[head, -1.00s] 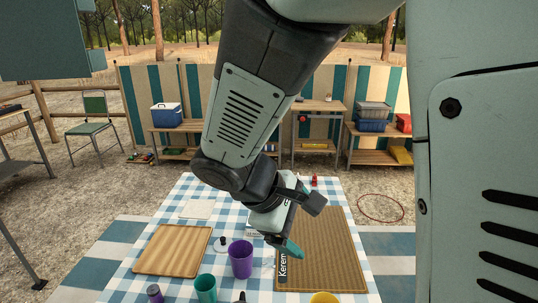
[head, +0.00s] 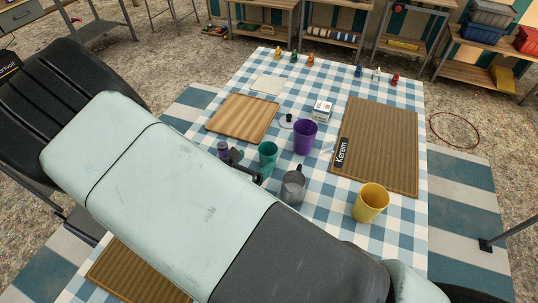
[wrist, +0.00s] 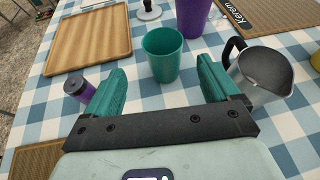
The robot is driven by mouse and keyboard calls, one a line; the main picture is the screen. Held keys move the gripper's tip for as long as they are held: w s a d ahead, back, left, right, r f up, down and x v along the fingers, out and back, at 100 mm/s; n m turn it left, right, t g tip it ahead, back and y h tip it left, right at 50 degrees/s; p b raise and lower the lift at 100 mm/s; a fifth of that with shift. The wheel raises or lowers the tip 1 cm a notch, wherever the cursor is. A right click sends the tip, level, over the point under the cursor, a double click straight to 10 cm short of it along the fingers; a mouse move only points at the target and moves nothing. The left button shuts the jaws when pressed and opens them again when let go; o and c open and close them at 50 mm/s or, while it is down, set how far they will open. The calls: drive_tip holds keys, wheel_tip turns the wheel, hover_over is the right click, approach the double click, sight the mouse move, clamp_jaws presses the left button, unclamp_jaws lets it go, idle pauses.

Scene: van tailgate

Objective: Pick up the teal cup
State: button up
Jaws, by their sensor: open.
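The teal cup (head: 268,154) stands upright on the checked cloth, near the middle of the table. In the wrist view the teal cup (wrist: 163,58) is straight ahead of my gripper (wrist: 160,80). The two teal fingers are spread wide, with the cup beyond and between their tips and nothing held. I cannot tell whether a finger touches it. In the head view my arm covers most of my gripper; only a dark part shows beside the cup.
A metal jug (head: 293,186) stands right of the cup, close to the right finger. A purple cup (head: 305,137) is behind, a yellow cup (head: 370,203) to the right. A wooden board (head: 243,117) and brown mat (head: 377,150) lie flat.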

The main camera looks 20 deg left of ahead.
sight(272, 148)
drive_tip(key=x, duration=0.4)
drive_tip(key=shift+d, duration=0.1)
drive_tip(key=x, duration=0.5)
drive_tip(key=shift+w+d, duration=0.2)
drive_tip(key=shift+w, duration=0.15)
drive_tip(key=shift+r, duration=0.1)
drive_tip(key=c, duration=1)
drive_tip(key=shift+r, duration=0.1)
drive_tip(key=shift+c, duration=0.2)
